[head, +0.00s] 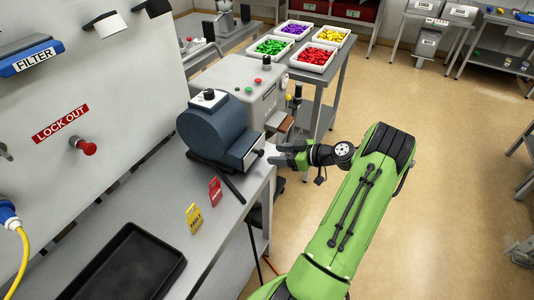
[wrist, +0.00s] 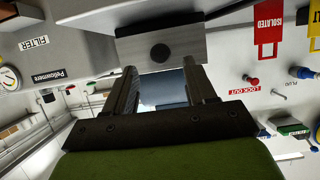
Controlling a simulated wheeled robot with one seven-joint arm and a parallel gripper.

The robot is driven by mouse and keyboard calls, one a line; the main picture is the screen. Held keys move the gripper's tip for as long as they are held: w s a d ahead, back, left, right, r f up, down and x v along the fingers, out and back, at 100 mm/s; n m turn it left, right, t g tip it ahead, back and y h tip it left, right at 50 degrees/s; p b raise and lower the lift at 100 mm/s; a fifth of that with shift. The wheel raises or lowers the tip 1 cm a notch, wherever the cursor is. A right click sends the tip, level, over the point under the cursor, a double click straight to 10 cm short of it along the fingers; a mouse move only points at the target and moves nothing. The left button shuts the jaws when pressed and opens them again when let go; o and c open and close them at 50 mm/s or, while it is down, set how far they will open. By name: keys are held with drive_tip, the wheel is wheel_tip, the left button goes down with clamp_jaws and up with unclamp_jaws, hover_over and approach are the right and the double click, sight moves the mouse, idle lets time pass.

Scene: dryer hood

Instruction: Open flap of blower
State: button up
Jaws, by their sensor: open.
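The dark blue blower (head: 212,128) stands at the right end of the grey bench. Its flap (head: 254,152) is a light grey plate on the end facing my gripper. In the wrist view the flap (wrist: 135,48) carries a round black knob (wrist: 160,53). My gripper (head: 271,155) is open and empty, just right of the flap in the head view. In the wrist view its two fingers point at the flap, one on either side of the knob in the picture. I cannot tell whether the fingertips touch the flap. The flap looks closed.
A red tag (head: 215,191) and a yellow tag (head: 193,217) stand on the bench near the blower. A black tray (head: 125,268) lies at the near end. A grey machine (head: 237,78) stands behind the blower. The floor to the right is clear.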

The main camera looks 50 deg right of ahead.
sight(263, 154)
drive_tip(key=x, duration=0.5)
drive_tip(key=shift+c, duration=0.4)
drive_tip(key=c, duration=0.9)
